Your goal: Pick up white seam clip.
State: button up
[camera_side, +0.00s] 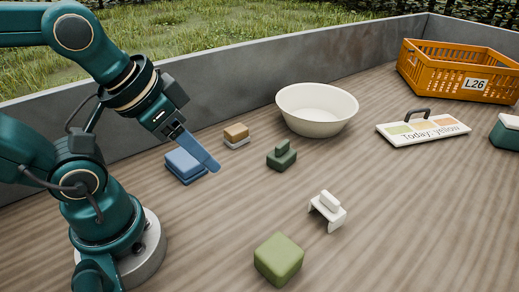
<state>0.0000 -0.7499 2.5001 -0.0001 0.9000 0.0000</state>
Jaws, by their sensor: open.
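The white seam clip (328,209) stands on the wooden surface right of centre, a small white piece with leg-like edges and a raised block on top. My gripper (200,152) is up and to the left of it, apart from it, near the blue block. It is open and I see nothing held in it. One blue finger shows clearly, angled down to the right; the other finger is mostly hidden.
Near my gripper are a blue block (185,167) and a tan-and-white block (237,135). A grey wall (225,98) runs behind.

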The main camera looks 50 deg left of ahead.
jog(key=o, duration=0.6)
jog(key=shift+o, duration=0.2)
